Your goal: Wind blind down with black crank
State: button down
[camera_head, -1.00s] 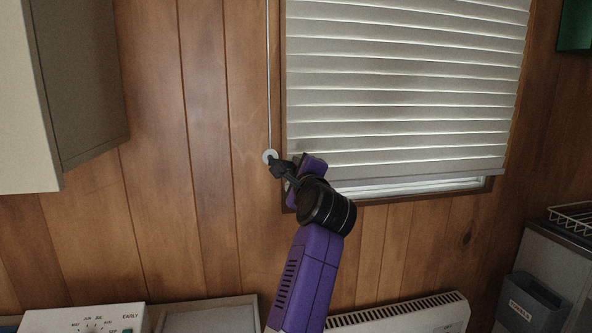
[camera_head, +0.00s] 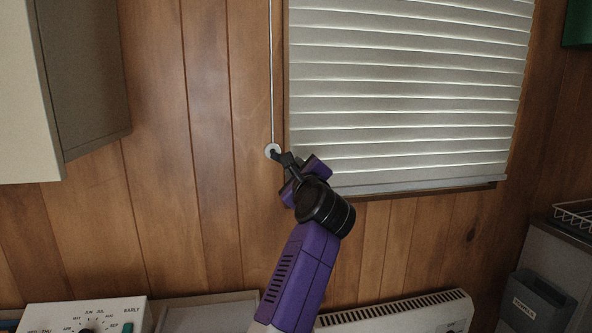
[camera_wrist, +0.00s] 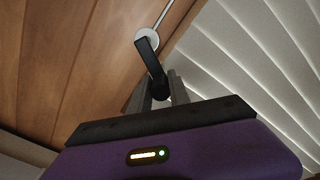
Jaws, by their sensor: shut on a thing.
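The white slatted blind (camera_head: 405,90) hangs over the window, its bottom rail (camera_head: 420,182) close to the lower edge of the window frame. The black crank (camera_wrist: 147,52) sits on a round white hub (camera_head: 272,151) on the wood wall, left of the window. A thin pale rod (camera_head: 271,75) runs up from the hub. My gripper (camera_head: 286,163) is at the crank. In the wrist view my gripper (camera_wrist: 160,90) has its two grey fingers shut on the lower end of the crank, whose handle is partly hidden between them.
A wall cabinet (camera_head: 85,80) hangs at the upper left. A white heater (camera_head: 400,315), a control box with a dial (camera_head: 85,315) and a grey bin (camera_head: 535,302) are below. The wall around the crank is otherwise clear.

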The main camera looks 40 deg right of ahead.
jog(key=shift+a+r, duration=0.1)
jog(key=c, duration=1.3)
grip_release()
jog(key=shift+o, duration=0.2)
jog(key=v, duration=0.7)
jog(key=shift+s+a+b, duration=0.2)
jog(key=shift+s+b, duration=0.1)
